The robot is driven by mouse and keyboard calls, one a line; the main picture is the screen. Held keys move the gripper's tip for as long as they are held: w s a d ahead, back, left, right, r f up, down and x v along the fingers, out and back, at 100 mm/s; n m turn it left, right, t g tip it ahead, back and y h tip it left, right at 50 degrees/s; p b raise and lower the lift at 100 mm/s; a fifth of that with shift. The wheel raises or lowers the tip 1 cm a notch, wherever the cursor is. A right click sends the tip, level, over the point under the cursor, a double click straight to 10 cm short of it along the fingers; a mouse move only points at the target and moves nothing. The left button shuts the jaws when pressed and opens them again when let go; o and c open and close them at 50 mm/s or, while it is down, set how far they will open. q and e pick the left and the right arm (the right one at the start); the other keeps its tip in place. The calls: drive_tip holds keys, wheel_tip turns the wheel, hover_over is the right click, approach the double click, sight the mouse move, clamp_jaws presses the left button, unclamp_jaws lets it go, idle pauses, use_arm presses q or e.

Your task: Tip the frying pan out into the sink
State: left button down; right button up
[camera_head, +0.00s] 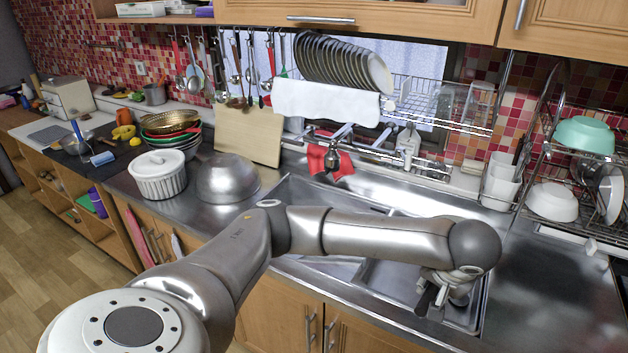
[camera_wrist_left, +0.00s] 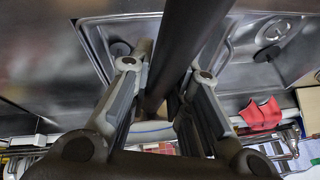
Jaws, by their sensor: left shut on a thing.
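The steel sink (camera_head: 395,282) has two basins and lies below my left arm in the head view. It also shows in the left wrist view (camera_wrist_left: 290,62). My left gripper (camera_head: 438,297) is low over the right basin, pointing down. In the left wrist view its two fingers (camera_wrist_left: 167,72) are closed about a long dark bar, which looks like the frying pan's handle (camera_wrist_left: 187,45). The pan's body cannot be made out in either view, nor can any contents. My right gripper is not in view.
A red cloth (camera_head: 330,160) hangs by the faucet behind the sink. A steel bowl (camera_head: 228,178) and white pot (camera_head: 158,175) stand left of it. A dish rack (camera_head: 560,165) stands at the right. The counter (camera_head: 555,285) right of the sink is bare.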

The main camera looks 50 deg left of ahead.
use_arm(q)
drive_tip(key=w+a+f+n+p, duration=0.25)
drive_tip(key=a+p, duration=0.45)
drive_tip(key=a, duration=0.4)
drive_tip(key=shift+y, duration=0.5)
drive_tip(key=s+a+f+p, duration=0.1)
drive_tip(key=a+f, duration=0.1)
drive_tip(key=a, duration=0.2)
drive_tip(key=s+a+f+p, duration=0.1)
drive_tip(key=s+a+p, duration=0.1)
drive_tip(key=a, duration=0.1)
drive_tip(key=s+a+f+p, duration=0.1)
drive_tip(key=a+f, duration=0.1)
drive_tip(key=a, duration=0.2)
drive_tip(key=shift+s+a+f+p, duration=0.3)
drive_tip(key=shift+s+f+p, duration=0.05)
drive_tip(key=shift+s+p, duration=0.05)
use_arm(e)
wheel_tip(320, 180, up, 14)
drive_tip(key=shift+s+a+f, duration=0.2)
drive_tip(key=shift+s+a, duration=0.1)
use_arm(q)
drive_tip(key=shift+f, duration=0.1)
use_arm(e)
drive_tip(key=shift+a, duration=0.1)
